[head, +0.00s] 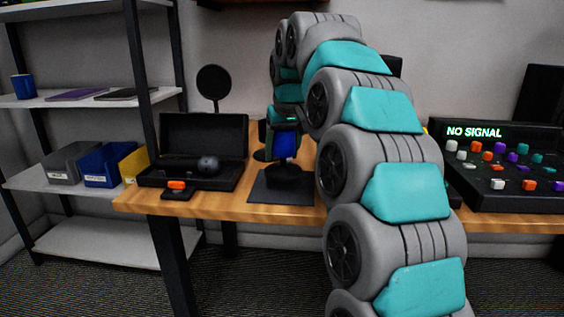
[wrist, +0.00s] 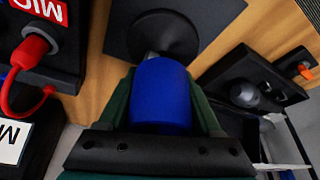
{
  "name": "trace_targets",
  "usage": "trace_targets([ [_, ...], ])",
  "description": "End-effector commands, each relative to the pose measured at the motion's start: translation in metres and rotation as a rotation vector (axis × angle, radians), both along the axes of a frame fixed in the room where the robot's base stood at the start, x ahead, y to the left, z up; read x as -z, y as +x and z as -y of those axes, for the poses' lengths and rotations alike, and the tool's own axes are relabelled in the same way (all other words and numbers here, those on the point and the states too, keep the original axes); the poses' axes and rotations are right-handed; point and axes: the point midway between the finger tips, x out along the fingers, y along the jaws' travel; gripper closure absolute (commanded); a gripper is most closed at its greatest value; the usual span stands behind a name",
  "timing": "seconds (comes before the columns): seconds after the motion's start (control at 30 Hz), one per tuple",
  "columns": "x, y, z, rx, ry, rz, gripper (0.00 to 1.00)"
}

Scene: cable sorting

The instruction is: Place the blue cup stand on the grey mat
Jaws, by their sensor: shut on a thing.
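The blue cup stand (head: 285,146) has a blue cup on top and, it seems, a black round base below; it also shows in the wrist view (wrist: 161,98). My gripper (wrist: 160,78) is shut on the blue cup, with a dark green finger on each side. In the head view my gripper (head: 286,128) is over the table, just above the mat. The dark grey mat (head: 268,195) lies near the table's front edge. In both views the black base appears within the mat's outline. I cannot tell whether it touches the mat.
An open black case (head: 225,150) with a microphone (head: 208,164) stands left of the mat. An orange-topped piece (head: 177,187) lies at the front edge. A mixer (head: 505,165) is at the right. In the wrist view a red cable (wrist: 30,75) plugs into a box labelled MIC.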

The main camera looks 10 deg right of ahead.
Motion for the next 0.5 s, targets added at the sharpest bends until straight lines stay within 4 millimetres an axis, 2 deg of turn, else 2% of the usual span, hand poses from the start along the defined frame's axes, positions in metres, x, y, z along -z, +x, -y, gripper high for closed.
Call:
trace_targets([
  [0.3,0.028,-0.001,0.000,-0.001,0.000,-0.002,1.00],
  [0.5,0.029,-0.001,0.000,-0.001,0.000,-0.002,1.00],
])
